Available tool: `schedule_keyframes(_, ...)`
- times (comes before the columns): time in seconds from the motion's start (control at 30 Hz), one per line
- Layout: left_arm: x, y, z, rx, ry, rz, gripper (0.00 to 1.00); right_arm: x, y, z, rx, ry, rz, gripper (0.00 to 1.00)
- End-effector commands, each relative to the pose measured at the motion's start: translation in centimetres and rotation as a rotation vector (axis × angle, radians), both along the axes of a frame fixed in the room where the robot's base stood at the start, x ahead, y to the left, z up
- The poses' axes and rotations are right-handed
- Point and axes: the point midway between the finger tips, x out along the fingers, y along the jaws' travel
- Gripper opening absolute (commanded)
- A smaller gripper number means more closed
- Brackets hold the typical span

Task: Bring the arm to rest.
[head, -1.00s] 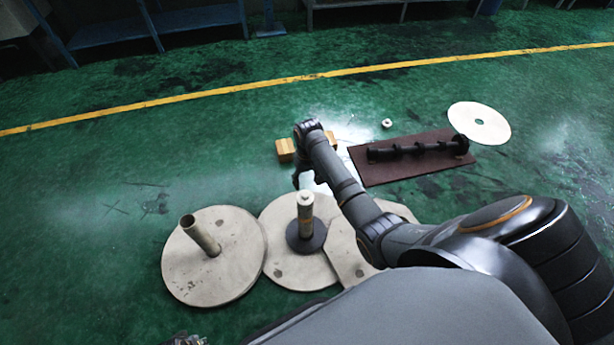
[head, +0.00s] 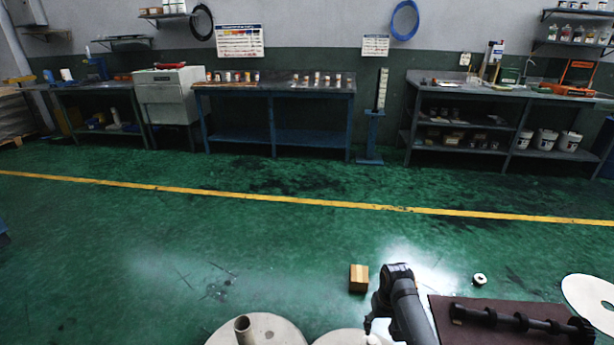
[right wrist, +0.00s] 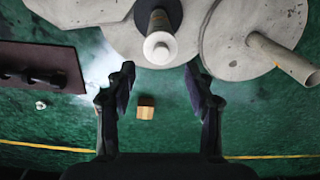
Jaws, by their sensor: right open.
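My right gripper (head: 374,326) hangs over the floor at the bottom of the head view, just left of a brown board. In the right wrist view its two fingers (right wrist: 160,78) stand apart with nothing held between them. Beyond the fingertips there, a post with a white top (right wrist: 158,48) rises from a dark collar. A wooden block (head: 359,278) lies on the floor beside the arm; it also shows in the right wrist view (right wrist: 146,108). My left gripper is not in view.
A pale disc with a tube (head: 244,329) is cut off at the bottom. The brown board (head: 440,322) carries a black shaft (head: 515,321). A small white ring (head: 479,279) and a white disc (head: 590,300) lie nearby. Benches (head: 275,90) line the wall; the floor between is clear.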

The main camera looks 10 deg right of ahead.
Motion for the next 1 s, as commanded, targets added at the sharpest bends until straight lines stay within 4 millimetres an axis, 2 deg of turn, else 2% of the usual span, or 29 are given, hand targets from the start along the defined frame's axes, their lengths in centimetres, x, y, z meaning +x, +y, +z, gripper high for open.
schedule_keyframes(0.03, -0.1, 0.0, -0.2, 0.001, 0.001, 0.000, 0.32, -1.9, 0.0, -2.7, -0.006, 0.010, 0.006, 0.53)
schedule_keyframes(0.1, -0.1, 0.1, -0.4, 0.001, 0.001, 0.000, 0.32, -4.9, 0.0, -6.8, -0.018, -0.004, 0.022, 0.53)
schedule_keyframes(0.2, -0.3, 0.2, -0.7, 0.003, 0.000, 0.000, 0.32, -9.6, 0.0, -11.8, -0.036, -0.034, 0.051, 0.53)
schedule_keyframes(0.3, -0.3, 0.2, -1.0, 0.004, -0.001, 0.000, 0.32, -14.0, 0.0, -15.4, -0.051, -0.058, 0.078, 0.53)
schedule_keyframes(0.5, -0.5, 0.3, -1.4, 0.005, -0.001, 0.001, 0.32, -22.4, 0.0, -20.0, -0.073, -0.096, 0.130, 0.53)
schedule_keyframes(0.6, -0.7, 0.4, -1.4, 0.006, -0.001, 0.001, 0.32, -26.3, 0.1, -21.2, -0.080, -0.113, 0.155, 0.53)
schedule_keyframes(0.63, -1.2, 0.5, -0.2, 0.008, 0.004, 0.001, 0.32, -25.9, 0.0, -19.7, -0.082, -0.117, 0.153, 0.53)
schedule_keyframes(0.77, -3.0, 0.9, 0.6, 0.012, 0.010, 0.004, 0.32, -27.7, -0.5, -18.9, -0.087, -0.109, 0.150, 0.53)
schedule_keyframes(0.87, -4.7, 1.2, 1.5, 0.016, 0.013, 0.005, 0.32, -29.3, -0.8, -18.0, -0.090, -0.102, 0.149, 0.53)
schedule_keyframes(1.0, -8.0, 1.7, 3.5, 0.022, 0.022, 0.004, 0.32, -32.7, -1.2, -16.0, -0.094, -0.092, 0.149, 0.53)
